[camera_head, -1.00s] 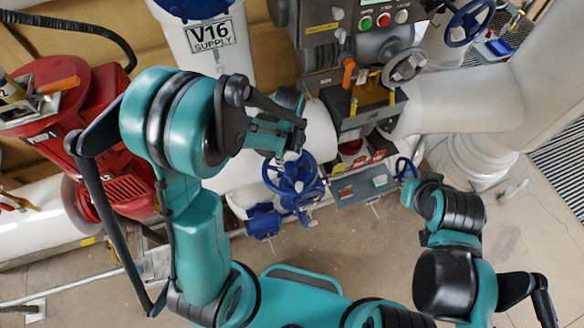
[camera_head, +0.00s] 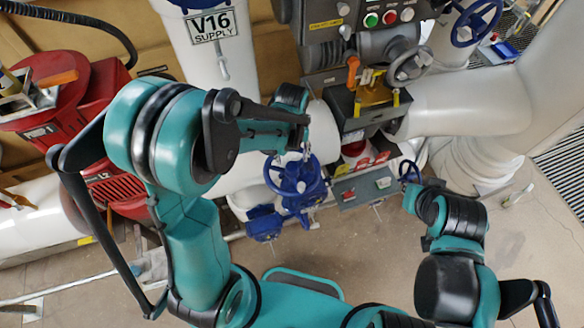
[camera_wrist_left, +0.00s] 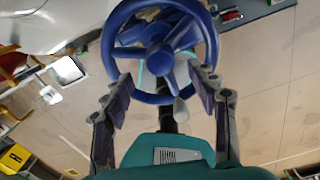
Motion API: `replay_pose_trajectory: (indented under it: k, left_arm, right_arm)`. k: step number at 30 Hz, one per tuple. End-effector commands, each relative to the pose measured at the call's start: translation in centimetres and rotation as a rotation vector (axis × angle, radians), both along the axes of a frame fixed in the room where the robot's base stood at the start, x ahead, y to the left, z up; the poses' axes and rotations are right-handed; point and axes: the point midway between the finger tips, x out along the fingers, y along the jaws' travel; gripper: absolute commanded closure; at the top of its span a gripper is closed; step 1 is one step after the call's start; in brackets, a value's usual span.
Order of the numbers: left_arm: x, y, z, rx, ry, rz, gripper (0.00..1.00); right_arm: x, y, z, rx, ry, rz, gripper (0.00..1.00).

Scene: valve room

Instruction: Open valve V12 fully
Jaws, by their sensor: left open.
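A blue handwheel (camera_head: 296,180) on a blue valve body stands below the pipes in the head view. No V12 label is readable on it. In the left wrist view the blue wheel (camera_wrist_left: 160,45) fills the top middle, with its hub and spokes facing me. My left gripper (camera_wrist_left: 160,85) is open, its dark fingers apart at either side of the wheel's lower rim; I cannot tell whether they touch it. In the head view the left gripper (camera_head: 303,146) is just above the wheel, partly hidden by its arm.
A white pipe with a V16 SUPPLY sign (camera_head: 210,24), a red pump (camera_head: 45,100) and a control box with buttons (camera_head: 375,15) stand behind. Bare floor (camera_head: 500,255) lies at the lower right.

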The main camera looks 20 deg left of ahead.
Motion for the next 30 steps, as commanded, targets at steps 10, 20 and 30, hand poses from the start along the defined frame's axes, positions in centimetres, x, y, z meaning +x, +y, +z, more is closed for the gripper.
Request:
replay_pose_trajectory:
  k: [10,20,30]
  left_arm:
    - [0.0,0.0,-0.8,0.000,0.000,0.003,0.41]
    - [0.0,0.0,-3.7,0.000,0.000,0.004,0.41]
    - [0.0,0.0,-6.5,0.000,0.000,0.004,0.41]
  right_arm:
    - [0.0,0.0,-0.7,0.000,0.000,0.000,1.00]
    - [0.0,0.0,-3.5,0.000,0.000,0.000,1.00]
    - [0.0,0.0,-6.2,0.000,0.000,0.000,1.00]
